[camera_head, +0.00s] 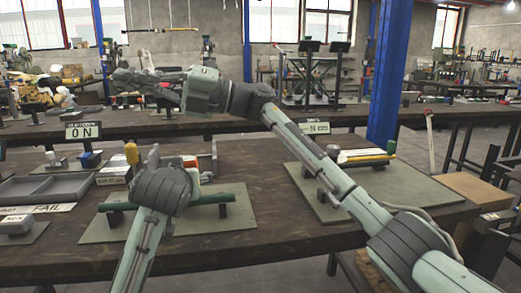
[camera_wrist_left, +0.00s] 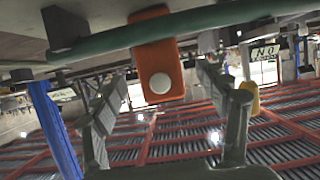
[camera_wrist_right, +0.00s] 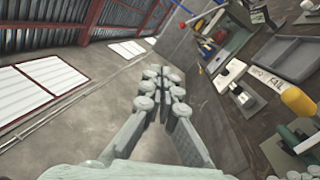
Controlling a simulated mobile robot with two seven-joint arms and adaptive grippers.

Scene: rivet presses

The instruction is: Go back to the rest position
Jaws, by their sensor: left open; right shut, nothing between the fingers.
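My right arm reaches in from the right in the head view, and its gripper (camera_head: 130,76) is held high over the benches, pointing left. In the right wrist view its fingers (camera_wrist_right: 165,88) are together with nothing between them. My left arm rises from the bottom of the head view over the near bench, and its wrist hides most of its gripper. In the left wrist view the left gripper (camera_wrist_left: 160,95) is open. An orange block with a white button (camera_wrist_left: 158,60) shows between its spread fingers, against a green bar (camera_wrist_left: 210,18); no finger visibly touches it.
The near bench (camera_head: 260,185) holds a grey tray (camera_head: 48,188), a FAIL label (camera_head: 40,210), a board with a green bar (camera_head: 212,198) and another board (camera_head: 420,190) at right. A yellow knob (camera_head: 131,153) stands close to my left gripper. Blue posts (camera_head: 388,75) rise behind.

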